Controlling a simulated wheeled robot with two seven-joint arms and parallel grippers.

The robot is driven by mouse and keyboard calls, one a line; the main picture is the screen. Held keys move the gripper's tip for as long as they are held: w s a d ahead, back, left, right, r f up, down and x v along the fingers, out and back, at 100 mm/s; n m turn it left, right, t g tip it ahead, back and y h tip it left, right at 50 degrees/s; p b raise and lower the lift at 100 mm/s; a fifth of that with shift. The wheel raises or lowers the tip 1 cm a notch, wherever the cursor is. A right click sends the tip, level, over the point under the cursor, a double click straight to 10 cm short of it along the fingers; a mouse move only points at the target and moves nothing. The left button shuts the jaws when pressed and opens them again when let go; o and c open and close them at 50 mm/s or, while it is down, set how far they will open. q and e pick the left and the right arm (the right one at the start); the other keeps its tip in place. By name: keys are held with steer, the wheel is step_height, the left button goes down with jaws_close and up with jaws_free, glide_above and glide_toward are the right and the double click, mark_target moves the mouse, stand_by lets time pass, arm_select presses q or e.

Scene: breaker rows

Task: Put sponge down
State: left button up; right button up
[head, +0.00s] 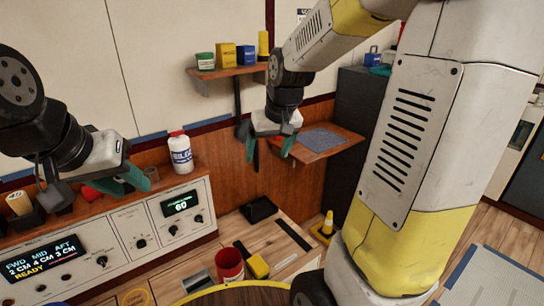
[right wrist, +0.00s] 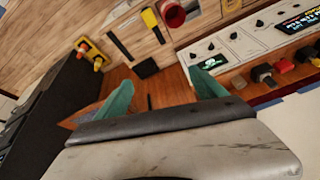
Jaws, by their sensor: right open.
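A small yellow block that looks like the sponge (head: 257,266) lies on the wooden worktop, close beside a red cup (head: 229,265). The yellow block also shows near the top of the right wrist view (right wrist: 149,18). My right gripper (head: 269,148) is open and empty, up in the air in front of the wooden wall, well above and apart from the block. Its two teal fingers are spread in the right wrist view (right wrist: 163,92), with nothing between them. My left gripper (head: 122,182) hangs at the left before the control panel; whether its fingers are apart is unclear.
A control panel (head: 150,231) with knobs and displays stands at the left. A white bottle (head: 181,152) stands on its ledge. A black block (head: 258,209) lies on the worktop. A wall shelf (head: 228,72) holds containers. A grey mat (head: 322,140) lies on a side shelf.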

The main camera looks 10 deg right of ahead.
steer(key=s+r+t, duration=0.1)
steer(key=s+r, duration=0.2)
steer(key=s, duration=0.5)
steer(key=s+r+t+y, duration=0.1)
steer(key=s+r, duration=0.2)
steer(key=s, duration=0.5)
steer(key=shift+s+a+r+m, duration=0.3)
steer(key=shift+s+r+m, duration=0.05)
steer(key=shift+m, duration=0.05)
steer(key=shift+o, duration=0.6)
